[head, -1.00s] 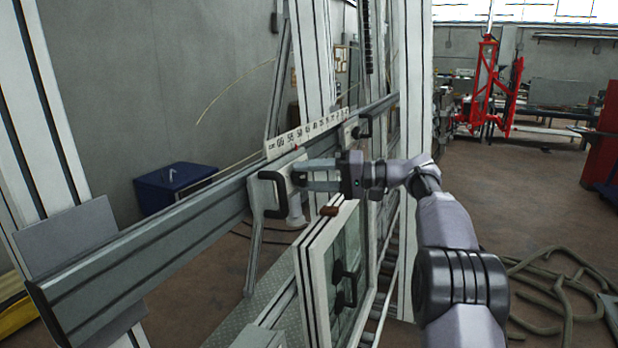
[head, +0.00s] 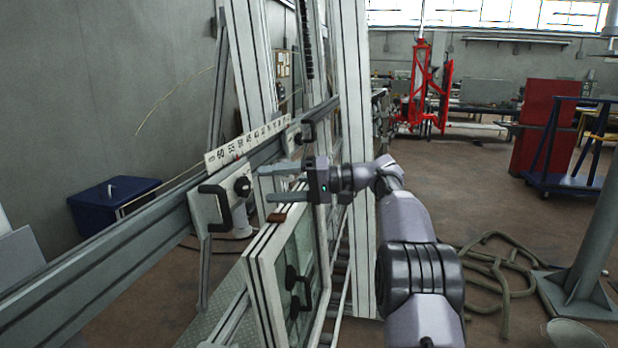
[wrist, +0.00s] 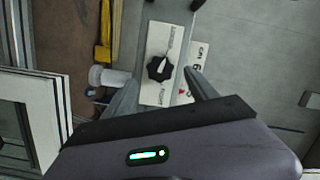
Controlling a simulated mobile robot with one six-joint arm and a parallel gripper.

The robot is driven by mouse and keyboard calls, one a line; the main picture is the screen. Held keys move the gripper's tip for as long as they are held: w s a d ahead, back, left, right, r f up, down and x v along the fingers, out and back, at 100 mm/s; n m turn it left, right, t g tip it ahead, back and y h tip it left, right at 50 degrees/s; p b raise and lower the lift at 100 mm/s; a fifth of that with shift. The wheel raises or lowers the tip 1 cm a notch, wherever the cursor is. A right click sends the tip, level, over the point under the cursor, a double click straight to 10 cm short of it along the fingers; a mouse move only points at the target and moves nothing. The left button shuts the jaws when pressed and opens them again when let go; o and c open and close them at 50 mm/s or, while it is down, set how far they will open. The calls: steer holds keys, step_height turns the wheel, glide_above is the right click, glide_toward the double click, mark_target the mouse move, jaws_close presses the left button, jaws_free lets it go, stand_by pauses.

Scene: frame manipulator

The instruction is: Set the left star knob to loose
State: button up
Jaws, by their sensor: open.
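A black star knob (head: 243,187) sits on the white plate (head: 209,211) of a carriage on the grey rail, beside a black handle (head: 214,200). In the wrist view the knob (wrist: 159,68) is on a white plate with small print too small to read. My gripper (head: 267,183) is open, with its two fingers pointing left toward the knob from the right. In the wrist view the fingertips (wrist: 160,88) lie either side of the knob's line, with the knob ahead between them. Nothing is between the fingers, and they appear apart from the knob.
The rail (head: 130,240) carries a numbered scale (head: 245,144) above the knob. A second carriage with a black handle (head: 310,130) is farther along. A white window frame (head: 262,275) stands below my gripper. White uprights (head: 352,150) are close behind my wrist.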

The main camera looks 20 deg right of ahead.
steer(key=p+v, duration=0.3)
steer(key=v, duration=0.9)
steer(key=shift+r, duration=0.1)
steer(key=s+a+r+m+g+h, duration=0.1)
steer(key=s+a+m+h, duration=0.15)
steer(key=a, duration=0.65)
steer(key=s+a+f+g+h+b, duration=0.15)
steer(key=s+a+h, duration=0.35)
steer(key=s+a, duration=0.6)
steer(key=s+f+h, duration=0.3)
steer(key=s+f, duration=0.4)
steer(key=s, duration=0.4)
steer(key=s+f+m+t+h, duration=0.1)
steer(key=s+f+h, duration=0.2)
steer(key=s+f, duration=0.5)
steer(key=s, duration=0.4)
steer(key=shift+a+f+b, duration=0.25)
steer(key=shift+f+b, duration=0.05)
steer(key=shift+b, duration=0.1)
